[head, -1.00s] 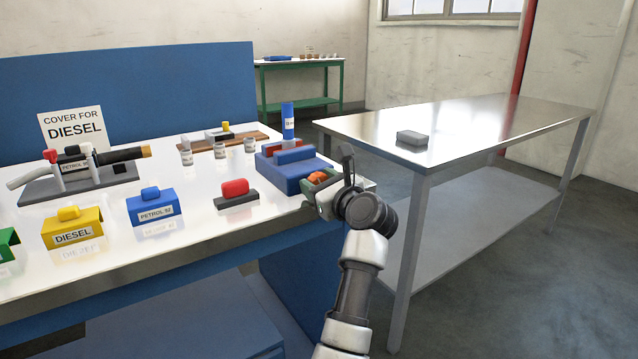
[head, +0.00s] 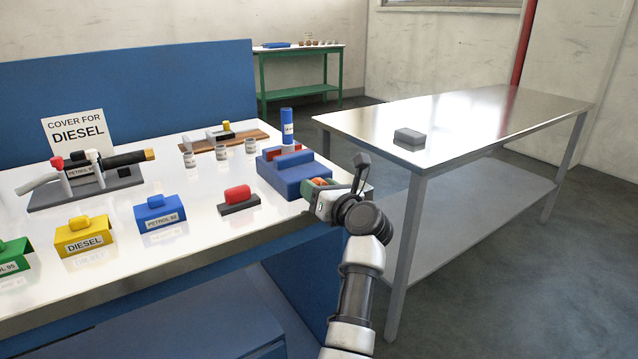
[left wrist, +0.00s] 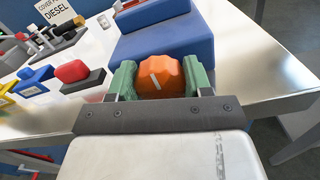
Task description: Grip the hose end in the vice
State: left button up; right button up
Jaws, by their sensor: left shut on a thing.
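The blue vice (head: 280,178) sits at the right end of the white bench, with red jaw strips showing. An orange knob (left wrist: 161,76) is on its near side. My left gripper (left wrist: 161,80) has its green fingers on both sides of the knob, shut on it. In the head view the gripper (head: 318,189) is at the vice's front right, mostly hiding the knob. A black hose with a brass-coloured end (head: 130,158) lies on a grey stand at the left, apart from the vice. My right gripper is not in view.
A red-topped block (head: 238,198) and blue, yellow and green covers (head: 159,213) line the bench front. A steel table (head: 470,115) with a grey block (head: 409,138) is at the right.

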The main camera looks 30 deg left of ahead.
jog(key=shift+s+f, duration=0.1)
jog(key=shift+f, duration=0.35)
pick_arm(q)
jog(key=o, duration=0.6)
jog(key=shift+o, duration=0.2)
